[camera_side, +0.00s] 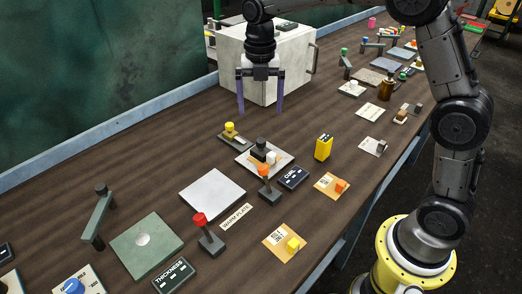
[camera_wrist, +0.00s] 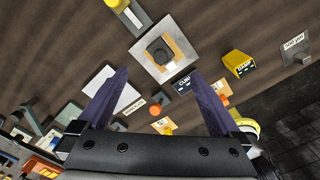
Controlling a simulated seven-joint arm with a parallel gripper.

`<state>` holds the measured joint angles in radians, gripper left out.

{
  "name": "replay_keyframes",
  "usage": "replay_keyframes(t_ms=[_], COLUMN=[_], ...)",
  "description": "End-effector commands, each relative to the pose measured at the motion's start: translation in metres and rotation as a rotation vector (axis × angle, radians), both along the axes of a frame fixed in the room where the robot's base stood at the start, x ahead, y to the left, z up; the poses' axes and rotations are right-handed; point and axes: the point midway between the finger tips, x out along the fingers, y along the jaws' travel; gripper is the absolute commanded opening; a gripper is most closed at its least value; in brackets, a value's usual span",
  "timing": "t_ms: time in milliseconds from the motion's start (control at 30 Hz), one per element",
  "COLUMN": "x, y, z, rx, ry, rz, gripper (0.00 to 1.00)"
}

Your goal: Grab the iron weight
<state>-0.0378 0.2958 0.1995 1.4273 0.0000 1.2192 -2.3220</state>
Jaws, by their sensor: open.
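A dark weight with a knob on top (camera_side: 262,146), which looks like the iron weight, stands on a pale square plate (camera_side: 246,166) on the bench. In the wrist view the dark weight (camera_wrist: 159,51) is seen from above, on its pale plate (camera_wrist: 181,68), just beyond my fingertips. My gripper (camera_side: 260,110) is open and empty, its two purple fingers pointing down, above and behind the weight in the side view. The fingers also show in the wrist view (camera_wrist: 158,75), spread apart with nothing between them.
An orange-topped lever (camera_side: 264,174) and a dark "CURL" label (camera_side: 293,177) stand close in front of the weight. A yellow-knobbed device (camera_side: 229,128) is to its left, a yellow box (camera_side: 323,147) to its right. A white cabinet (camera_side: 262,62) stands behind my gripper.

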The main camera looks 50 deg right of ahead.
Motion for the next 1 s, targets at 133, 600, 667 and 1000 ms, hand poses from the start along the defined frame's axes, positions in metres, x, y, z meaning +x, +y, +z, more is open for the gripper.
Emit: replay_keyframes(t_ms=[133,600,667,1000], x=[-0.002,-0.003,-0.004,-0.006], y=[0.000,0.001,0.002,0.003], z=[-0.030,-0.081,-0.089,-0.126], rx=[-0.001,0.000,0.000,0.000], ry=[0.006,0.003,0.003,0.001], rz=[0.000,-0.001,-0.001,-0.001], gripper=[1.00,1.00,1.00,1.00])
